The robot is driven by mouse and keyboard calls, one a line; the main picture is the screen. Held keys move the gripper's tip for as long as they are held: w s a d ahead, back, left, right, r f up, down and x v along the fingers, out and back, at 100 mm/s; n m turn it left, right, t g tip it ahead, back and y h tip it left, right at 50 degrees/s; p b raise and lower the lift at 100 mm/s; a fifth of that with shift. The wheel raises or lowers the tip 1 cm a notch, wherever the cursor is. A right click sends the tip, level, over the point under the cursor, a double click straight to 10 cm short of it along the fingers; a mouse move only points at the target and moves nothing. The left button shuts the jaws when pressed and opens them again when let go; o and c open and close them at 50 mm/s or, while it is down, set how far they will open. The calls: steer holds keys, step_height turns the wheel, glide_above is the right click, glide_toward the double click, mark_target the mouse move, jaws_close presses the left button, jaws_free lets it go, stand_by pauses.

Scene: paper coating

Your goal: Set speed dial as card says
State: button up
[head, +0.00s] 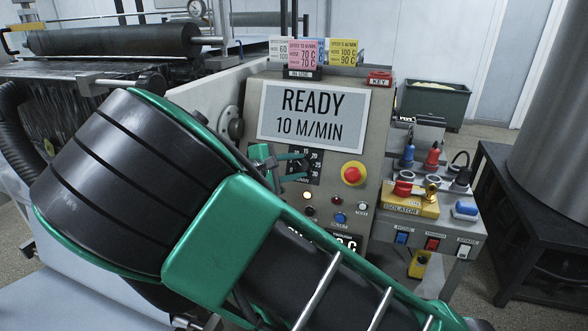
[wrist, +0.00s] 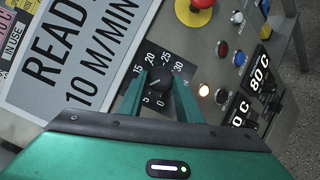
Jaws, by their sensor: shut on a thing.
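The speed dial is a black knob (wrist: 161,81) on a black scale plate marked 0 to 30. It sits between the two green fingers of my gripper (wrist: 163,78), which are shut on it. In the head view my gripper (head: 292,167) reaches the scale plate (head: 314,160) from the left and hides most of the knob. A light pointer line on the knob faces the lower left. The display (head: 312,115) reads READY, 10 M/MIN. A pink card (head: 306,53) stands in the IN USE holder; its speed line is too small to read, and two lines show 70 C.
A red emergency button (head: 353,174) on yellow is right of the dial. Small lamps and a blue button (head: 341,218) are below. White, blue and yellow cards (head: 344,52) stand behind the panel. An isolator box (head: 410,203) and plugs are at the right.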

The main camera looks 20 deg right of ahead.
steer(key=shift+w+a+r+m+g+y, duration=0.15)
steer(key=shift+m+g+y, duration=0.15)
steer(key=shift+m, duration=0.8)
steer(key=o, duration=1)
steer(key=shift+o, duration=0.2)
steer(key=v, duration=1)
steer(key=shift+a, duration=0.2)
steer(key=shift+s, duration=0.25)
